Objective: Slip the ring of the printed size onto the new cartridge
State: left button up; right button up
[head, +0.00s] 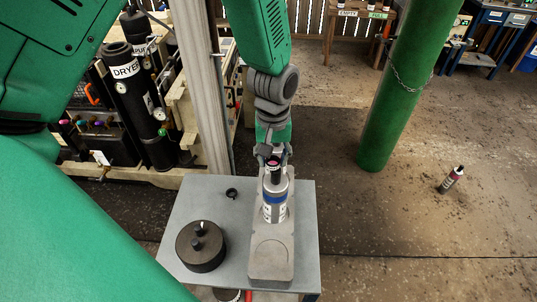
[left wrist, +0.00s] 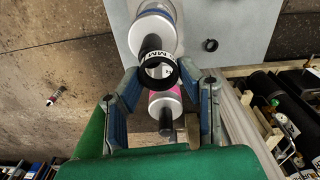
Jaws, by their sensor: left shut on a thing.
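My left gripper (head: 272,158) is over the table, at the top end of the cartridge (head: 275,208), which is silver-white with a blue band. The cartridge stands on a grey holder (head: 270,264). In the left wrist view, my left gripper (left wrist: 160,72) is shut on a black ring (left wrist: 172,82) with white lettering ending in "MM"; the size is not readable. The ring is in line with the black end of the cartridge (left wrist: 152,32). I cannot tell whether it is around that end. My right gripper is not in view.
Another black ring (head: 231,193) lies on the grey table (head: 192,207). A round black part (head: 201,250) with a knob is at front left. A pink-and-white cylinder (left wrist: 160,103) shows below the held ring. A green post (head: 400,90) and a floor cartridge (head: 451,179) are right.

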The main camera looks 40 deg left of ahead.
pick_arm(q)
jog(key=shift+d+r, duration=0.2)
jog(key=shift+d, duration=1.2)
jog(key=shift+a, duration=0.15)
jog(key=shift+a+f, duration=0.15)
jog(key=shift+a, duration=0.5)
jog(key=shift+a+f, duration=0.1)
jog(key=shift+a, duration=0.25)
jog(key=shift+d, duration=0.65)
jog(key=shift+d+r+p, duration=0.2)
jog(key=shift+d+p, duration=0.1)
jog(key=shift+d, duration=0.4)
jog(key=shift+a, duration=0.35)
jog(key=shift+a+f, duration=0.2)
jog(key=shift+a, duration=0.55)
jog(key=shift+d+r, duration=0.2)
jog(key=shift+d, duration=0.45)
jog(key=shift+a+f, duration=0.55)
jog(key=shift+a, duration=0.2)
jog(key=shift+d+r, duration=0.5)
jog(key=shift+d, duration=0.15)
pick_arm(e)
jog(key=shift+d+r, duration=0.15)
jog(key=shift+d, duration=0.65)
pick_arm(q)
jog(key=shift+a, duration=0.1)
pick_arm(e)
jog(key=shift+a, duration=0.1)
